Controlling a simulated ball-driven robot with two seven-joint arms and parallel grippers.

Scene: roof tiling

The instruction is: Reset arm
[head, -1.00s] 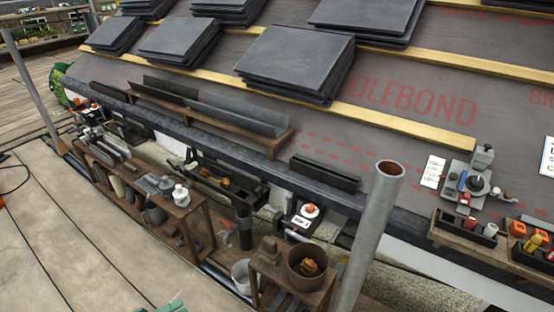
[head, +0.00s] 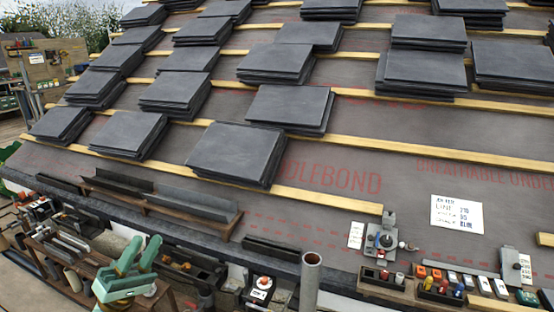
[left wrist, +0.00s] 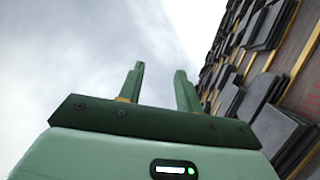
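My left gripper (head: 142,254), pale green with two darker green fingers, is raised at the lower left of the head view, in front of the workbench. In the left wrist view the gripper (left wrist: 160,82) points up towards a grey sky. Its two fingers stand apart with nothing between them, so it is open and empty. The slate roof shows beyond it on the right of that view. My right gripper is not in view.
Stacks of dark slates (head: 238,152) rest along yellow battens (head: 325,203) on the grey roof membrane (head: 385,150). A grey pole (head: 309,285) rises at the bottom centre. A cluttered wooden bench stands below the eaves. A white notice (head: 457,214) lies at the right.

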